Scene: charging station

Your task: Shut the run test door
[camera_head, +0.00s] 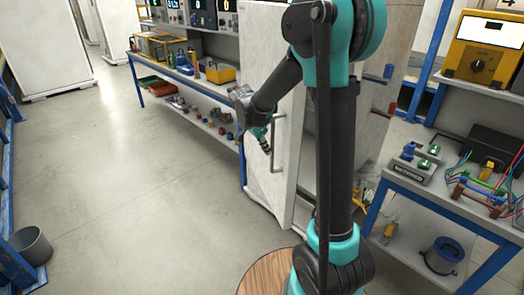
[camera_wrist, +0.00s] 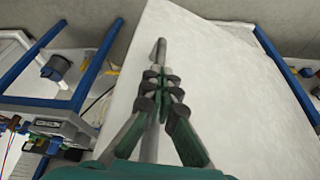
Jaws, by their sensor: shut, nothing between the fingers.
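The white door (camera_head: 268,195) stands open in the middle of the head view, its face turned toward the left. It carries a grey vertical bar handle (camera_head: 283,150). The door also fills much of the wrist view (camera_wrist: 225,80), where the handle (camera_wrist: 161,46) runs behind my fingers. My gripper (camera_head: 266,149) is at the door's outer face, just left of the handle. In the wrist view my gripper (camera_wrist: 161,80) has its fingers together, empty, lined up over the handle. I cannot tell whether they touch it. My arm hides part of the cabinet behind the door.
A blue-framed workbench (camera_head: 375,218) with wired modules stands at the right, and a yellow meter (camera_head: 484,58) sits above it. Another bench with shelves (camera_head: 190,85) stands behind at the left. A round wooden top (camera_head: 262,274) is at the bottom. The floor at left is clear, with a bin (camera_head: 32,246) at the edge.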

